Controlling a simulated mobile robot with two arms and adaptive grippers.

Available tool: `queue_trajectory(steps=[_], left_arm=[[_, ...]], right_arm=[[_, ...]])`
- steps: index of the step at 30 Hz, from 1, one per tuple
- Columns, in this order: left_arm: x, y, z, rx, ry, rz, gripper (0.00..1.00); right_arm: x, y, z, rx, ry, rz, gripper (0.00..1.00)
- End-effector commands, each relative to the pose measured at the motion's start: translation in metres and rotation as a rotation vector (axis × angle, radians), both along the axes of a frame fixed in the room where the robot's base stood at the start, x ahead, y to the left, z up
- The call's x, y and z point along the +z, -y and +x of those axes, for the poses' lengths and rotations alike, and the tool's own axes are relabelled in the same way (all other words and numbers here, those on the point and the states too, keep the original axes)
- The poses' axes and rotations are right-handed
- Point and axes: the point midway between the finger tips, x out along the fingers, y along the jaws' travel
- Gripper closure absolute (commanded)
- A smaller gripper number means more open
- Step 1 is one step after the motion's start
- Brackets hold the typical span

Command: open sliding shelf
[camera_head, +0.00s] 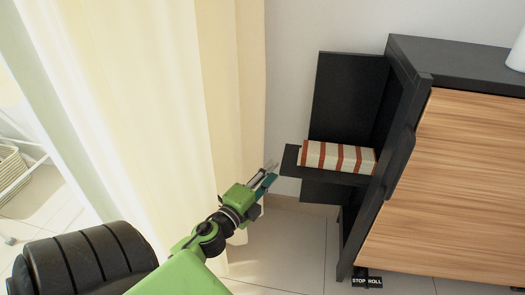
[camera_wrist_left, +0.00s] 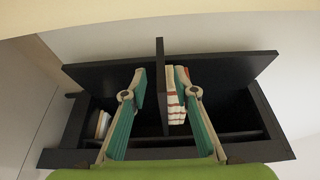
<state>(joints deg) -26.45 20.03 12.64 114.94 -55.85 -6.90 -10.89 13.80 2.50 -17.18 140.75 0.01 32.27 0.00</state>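The black shelf unit (camera_head: 349,95) is at the side of a wood-fronted cabinet, with a thin black shelf board (camera_head: 290,162) jutting out toward the left. A book with red and cream stripes (camera_head: 338,157) lies on the board. My left gripper (camera_head: 270,174) is just left of the board's outer end. In the left wrist view its two fingers (camera_wrist_left: 161,77) are apart, with the board's edge (camera_wrist_left: 160,60) showing between them and the striped book (camera_wrist_left: 176,100) behind the right finger. I cannot tell whether either finger touches the board. My right gripper is not in view.
The wooden cabinet front (camera_head: 450,180) fills the right side. A cream curtain (camera_head: 180,90) hangs at the left, close to my left arm. More books (camera_wrist_left: 101,124) sit in the other compartment in the wrist view. Tiled floor (camera_head: 285,250) is clear below the gripper.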

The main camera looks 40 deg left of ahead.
Motion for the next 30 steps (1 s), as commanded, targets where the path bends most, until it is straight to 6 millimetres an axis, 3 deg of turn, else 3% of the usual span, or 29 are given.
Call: queue_trajectory(steps=[3, 9, 30], left_arm=[[-0.001, 0.003, -0.022, 0.003, -0.002, -0.003, 0.73], [0.0, 0.006, -0.038, 0.002, -0.001, -0.001, 0.73], [0.0, 0.006, -0.04, 0.001, 0.0, 0.0, 0.73]], right_arm=[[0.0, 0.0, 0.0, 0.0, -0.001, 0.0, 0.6], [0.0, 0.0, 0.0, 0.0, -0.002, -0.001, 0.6], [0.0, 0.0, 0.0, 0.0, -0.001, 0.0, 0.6]])
